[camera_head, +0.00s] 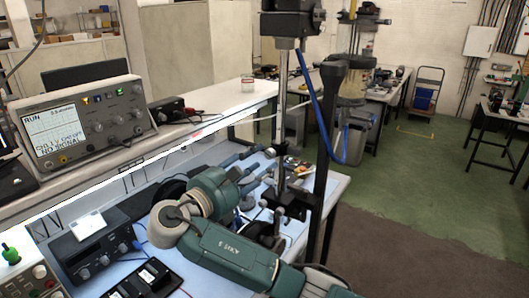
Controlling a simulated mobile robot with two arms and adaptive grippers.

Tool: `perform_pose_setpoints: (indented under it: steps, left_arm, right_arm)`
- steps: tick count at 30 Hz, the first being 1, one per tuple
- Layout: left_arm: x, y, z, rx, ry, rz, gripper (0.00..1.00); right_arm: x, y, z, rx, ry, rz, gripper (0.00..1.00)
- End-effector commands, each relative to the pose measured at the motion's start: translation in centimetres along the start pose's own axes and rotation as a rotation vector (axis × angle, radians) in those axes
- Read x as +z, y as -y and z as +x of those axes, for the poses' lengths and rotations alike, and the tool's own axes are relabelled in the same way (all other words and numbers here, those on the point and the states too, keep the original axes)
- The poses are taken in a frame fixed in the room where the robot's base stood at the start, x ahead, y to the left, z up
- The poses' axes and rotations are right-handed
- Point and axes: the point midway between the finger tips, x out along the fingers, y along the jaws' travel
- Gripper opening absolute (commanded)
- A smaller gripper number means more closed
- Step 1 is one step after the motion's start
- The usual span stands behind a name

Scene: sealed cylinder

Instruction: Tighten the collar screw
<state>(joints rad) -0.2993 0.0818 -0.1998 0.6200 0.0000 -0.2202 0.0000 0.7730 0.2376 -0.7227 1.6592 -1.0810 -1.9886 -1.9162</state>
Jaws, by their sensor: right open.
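A metal post (283,95) hangs down under a dark head and passes in front of the blue bench. Clamp pieces with small silver knobs (279,209) sit low on it; which one is the collar screw I cannot tell. My right arm comes in from the bottom right, bends at its wrist and points back toward the post. My right gripper (264,165) is open, its fingers just left of the post above the knobs. Nothing shows between the fingers, and I cannot tell whether they touch the post. My left gripper is not in view.
A dark upright (324,150) and a blue hose (322,110) stand just right of the post. An oscilloscope (85,123) is on the shelf at left. A power supply (92,245) and a black box (147,281) are on the blue bench (150,195).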

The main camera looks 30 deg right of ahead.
Motion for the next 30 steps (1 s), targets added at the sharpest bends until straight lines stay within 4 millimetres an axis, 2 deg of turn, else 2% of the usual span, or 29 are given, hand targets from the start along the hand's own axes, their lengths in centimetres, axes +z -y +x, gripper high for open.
perform_pose_setpoints:
  steps: [1, 6, 16, 17, 21, 23, 30]
  left_arm:
    - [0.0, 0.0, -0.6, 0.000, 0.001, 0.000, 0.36]
    - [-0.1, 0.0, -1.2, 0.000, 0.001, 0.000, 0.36]
    - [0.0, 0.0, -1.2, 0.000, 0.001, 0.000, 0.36]
    - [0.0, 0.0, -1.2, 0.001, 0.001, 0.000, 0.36]
    - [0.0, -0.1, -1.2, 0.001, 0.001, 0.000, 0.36]
    - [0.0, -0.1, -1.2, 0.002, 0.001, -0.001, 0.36]
    - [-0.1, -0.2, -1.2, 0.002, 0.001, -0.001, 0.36]
  right_arm:
    - [0.3, 0.0, 0.8, -0.002, 0.002, -0.002, 0.40]
    - [0.1, 0.0, 2.5, -0.001, 0.001, -0.001, 0.40]
    - [-0.1, -0.1, 2.9, 0.001, -0.001, 0.000, 0.40]
    - [-0.1, -0.1, 2.9, 0.001, -0.001, 0.000, 0.38]
    - [-0.1, -0.1, 2.9, 0.001, -0.001, 0.000, 0.10]
    - [-0.1, -0.1, 2.9, 0.001, -0.001, 0.000, 0.00]
    - [-0.1, -0.1, 2.8, 0.002, -0.001, 0.001, 0.00]
